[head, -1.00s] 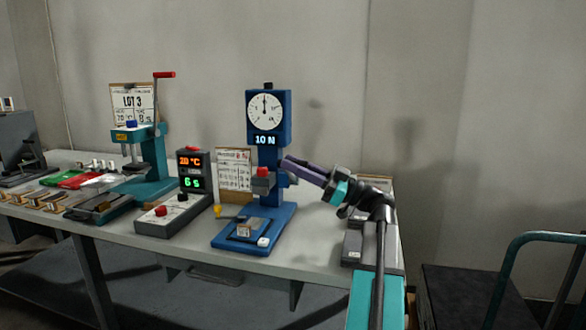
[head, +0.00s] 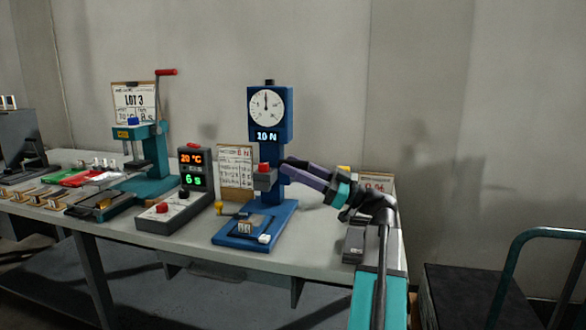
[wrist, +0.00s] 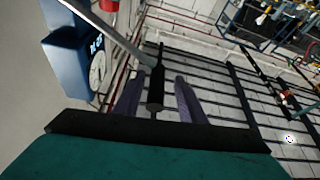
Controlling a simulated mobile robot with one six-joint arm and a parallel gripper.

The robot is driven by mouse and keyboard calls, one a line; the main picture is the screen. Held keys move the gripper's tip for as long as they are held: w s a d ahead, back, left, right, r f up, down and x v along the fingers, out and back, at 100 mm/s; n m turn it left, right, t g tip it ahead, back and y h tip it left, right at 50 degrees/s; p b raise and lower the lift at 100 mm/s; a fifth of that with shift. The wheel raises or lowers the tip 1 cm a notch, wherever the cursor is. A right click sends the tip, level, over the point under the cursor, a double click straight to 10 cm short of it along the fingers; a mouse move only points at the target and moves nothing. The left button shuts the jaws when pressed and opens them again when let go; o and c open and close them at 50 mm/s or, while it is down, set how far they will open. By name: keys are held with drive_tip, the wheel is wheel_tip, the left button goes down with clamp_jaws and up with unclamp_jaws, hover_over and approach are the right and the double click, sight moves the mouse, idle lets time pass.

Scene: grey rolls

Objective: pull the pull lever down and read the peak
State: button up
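The blue pull tester (head: 270,150) stands on the bench in the head view. It has a round white dial (head: 266,106) with its needle pointing about straight up and a display (head: 267,136) that seems to read 10 N. A grey block with a red knob (head: 264,167) sits on its column. My gripper (head: 288,166) has its purple fingers right of the column. In the wrist view, the pull lever's black handle (wrist: 155,90) on a grey bar shows between my gripper's (wrist: 156,82) spread fingers, with gaps both sides. I cannot tell whether it is at fingertip depth.
A timer box (head: 195,170) reading 20 °C and 6 s stands left of the tester, before a teal press (head: 150,160) with a red-handled lever. A paper sheet (head: 236,168) stands between box and tester. Grey boxes (head: 357,240) lie at the bench's right end. A cart (head: 465,295) is further right.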

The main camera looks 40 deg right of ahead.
drive_tip(key=shift+d, duration=0.15)
drive_tip(key=shift+s+d+f, duration=0.15)
drive_tip(key=shift+s+d, duration=0.1)
drive_tip(key=shift+s, duration=0.25)
drive_tip(key=s+d+f+p, duration=0.1)
drive_tip(key=s+d+p, duration=0.1)
drive_tip(key=s+d, duration=0.6)
drive_tip(key=s, duration=0.4)
drive_tip(key=shift+s+d+f, duration=0.3)
drive_tip(key=shift+s+d, duration=0.05)
drive_tip(key=shift+r, duration=0.1)
